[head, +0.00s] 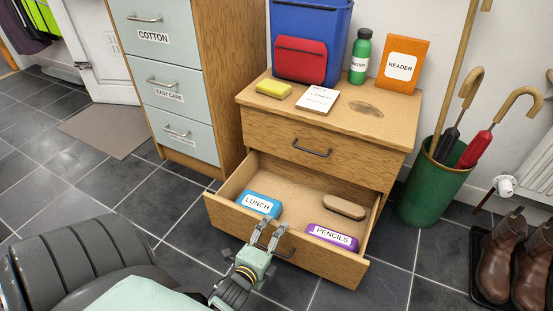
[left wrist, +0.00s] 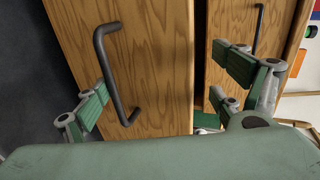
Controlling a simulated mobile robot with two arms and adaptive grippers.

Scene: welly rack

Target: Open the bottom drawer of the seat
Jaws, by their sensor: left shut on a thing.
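The seat (head: 378,130) is a wooden cabinet with two drawers. Its bottom drawer (head: 325,271) is pulled well out, showing a blue LUNCH box (head: 260,204), a purple PENCILS box (head: 333,237) and a brown oval case (head: 344,207) inside. The top drawer (head: 341,154) is closed. My left gripper (head: 268,236) is at the bottom drawer's front, shut on its dark bar handle (head: 291,254). In the left wrist view, the handle (left wrist: 112,75) shows between the finger pads (left wrist: 165,88); the exact contact is hard to see. My right gripper is out of view.
On the seat stand a blue bag (head: 310,20), a green bottle (head: 360,60), an orange READER book (head: 403,64), a yellow sponge (head: 273,89) and a white card (head: 318,98). A green umbrella stand (head: 430,190) is right; a labelled drawer cabinet (head: 170,70) is left. Tiled floor is clear before the drawer.

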